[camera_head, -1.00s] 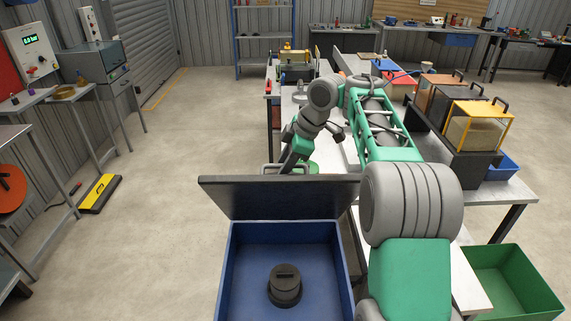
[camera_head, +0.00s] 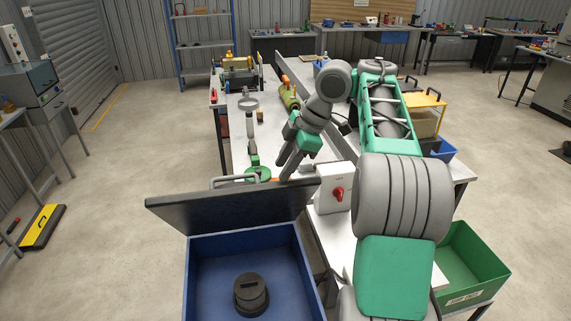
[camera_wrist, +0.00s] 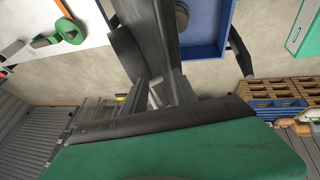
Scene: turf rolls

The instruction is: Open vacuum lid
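The blue vacuum box (camera_head: 315,275) stands in front in the head view. Its dark lid (camera_head: 235,213) stands raised along the far side, tilted back. The lid's bar handle (camera_head: 233,181) shows behind its top edge. A round black fitting (camera_head: 251,292) sits inside the box. The blue box (camera_wrist: 205,42) shows beyond.
A white switch box (camera_head: 335,190) with a red knob stands right of the lid, close to my arm. A green-based tool (camera_head: 257,174) lies on the bench behind the lid. A green bin (camera_head: 465,265) stands at right. The floor at left is mostly clear.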

